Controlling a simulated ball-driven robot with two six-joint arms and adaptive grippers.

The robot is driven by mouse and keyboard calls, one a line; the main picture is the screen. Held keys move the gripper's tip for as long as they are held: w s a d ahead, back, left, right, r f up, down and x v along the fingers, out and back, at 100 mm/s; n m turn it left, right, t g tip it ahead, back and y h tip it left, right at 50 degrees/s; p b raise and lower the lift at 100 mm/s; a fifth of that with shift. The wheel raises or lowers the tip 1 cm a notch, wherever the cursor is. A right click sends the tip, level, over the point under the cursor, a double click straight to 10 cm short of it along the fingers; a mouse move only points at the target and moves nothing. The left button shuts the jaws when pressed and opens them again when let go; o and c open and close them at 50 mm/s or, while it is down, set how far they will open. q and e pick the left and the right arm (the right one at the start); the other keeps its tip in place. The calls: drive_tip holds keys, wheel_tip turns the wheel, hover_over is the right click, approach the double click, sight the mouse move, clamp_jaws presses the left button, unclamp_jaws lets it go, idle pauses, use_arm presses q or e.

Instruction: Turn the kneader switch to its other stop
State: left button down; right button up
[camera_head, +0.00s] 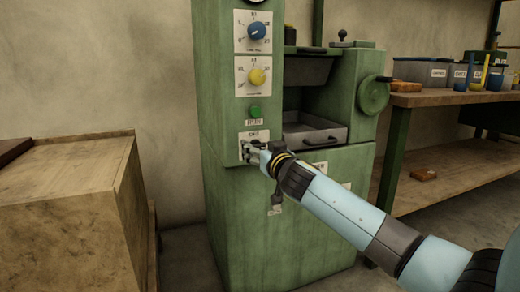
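A green machine (230,205) stands in the middle. Its front column carries a blue knob (257,31), a yellow knob (257,77), a green button (254,112) and, lowest, a white label plate (248,134) whose lettering is too small to read surely. My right gripper (249,151) is at this lowest plate, with its fingers over it. The switch there is mostly hidden behind the fingers. I cannot tell whether the fingers touch it or are closed on it. My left gripper is out of view.
A wooden crate (65,205) stands at the left. A handwheel (373,95) and a metal tray (312,134) are on the machine's right part. A wooden bench (450,97) at the right holds grey bins (425,71) and a brown block (405,86). Another block (424,174) lies on its lower shelf.

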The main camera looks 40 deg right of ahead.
drive_tip(key=c, duration=0.9)
drive_tip(key=shift+c, duration=0.2)
drive_tip(key=n, duration=0.3)
drive_tip(key=shift+a+n, duration=0.1)
drive_tip(key=shift+n, duration=0.8)
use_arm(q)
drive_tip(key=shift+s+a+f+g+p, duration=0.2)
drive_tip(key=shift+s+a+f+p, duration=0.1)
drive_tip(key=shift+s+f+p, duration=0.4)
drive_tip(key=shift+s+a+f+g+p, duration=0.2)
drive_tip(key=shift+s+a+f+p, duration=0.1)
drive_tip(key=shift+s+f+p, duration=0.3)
use_arm(e)
drive_tip(key=shift+a+f+n, duration=0.1)
drive_tip(key=shift+f+n, duration=0.05)
drive_tip(key=shift+n, duration=3.05)
drive_tip(key=shift+f+n, duration=0.15)
drive_tip(key=shift+n, duration=3.05)
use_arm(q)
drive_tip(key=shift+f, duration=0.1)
